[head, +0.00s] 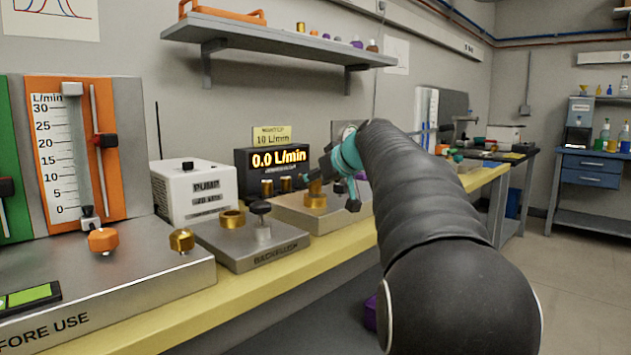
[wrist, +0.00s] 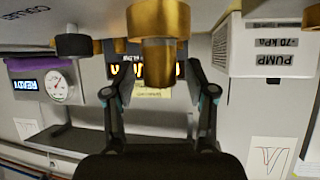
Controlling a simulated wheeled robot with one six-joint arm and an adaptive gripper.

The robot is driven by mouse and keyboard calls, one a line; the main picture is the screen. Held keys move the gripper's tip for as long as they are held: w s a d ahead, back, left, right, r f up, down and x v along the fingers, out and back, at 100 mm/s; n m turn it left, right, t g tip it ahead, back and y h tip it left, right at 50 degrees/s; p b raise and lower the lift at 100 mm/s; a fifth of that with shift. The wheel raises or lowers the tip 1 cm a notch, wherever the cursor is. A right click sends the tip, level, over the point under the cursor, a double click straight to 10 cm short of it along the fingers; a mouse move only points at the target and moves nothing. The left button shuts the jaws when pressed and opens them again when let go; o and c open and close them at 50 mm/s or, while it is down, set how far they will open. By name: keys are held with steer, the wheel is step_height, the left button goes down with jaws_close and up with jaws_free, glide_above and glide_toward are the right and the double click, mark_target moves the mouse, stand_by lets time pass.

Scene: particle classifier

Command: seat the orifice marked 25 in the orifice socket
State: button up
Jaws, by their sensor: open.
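A narrow brass piece (head: 315,187) stands upright on a wider brass collar (head: 315,201) on a metal block. In the upside-down wrist view, the brass stem (wrist: 158,52) meets the wide brass collar (wrist: 158,18). I cannot read a 25 on it or tell how deep it sits. My gripper (head: 338,186) is open beside it. In the wrist view its fingers (wrist: 158,72) are spread on either side of the stem, with gaps. Two other small brass pieces (head: 267,187) (head: 286,184) stand behind; their marks are unreadable.
The backflush block (head: 275,252) carries a brass ring (head: 232,218) and a black knob (head: 260,207). The pump (head: 195,190) and the 0.0 L/min display (head: 279,160) stand behind. A shelf (head: 270,40) hangs above. My arm hides part of the bench.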

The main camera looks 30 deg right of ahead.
steer(key=v, duration=1.1)
steer(key=shift+s, duration=0.3)
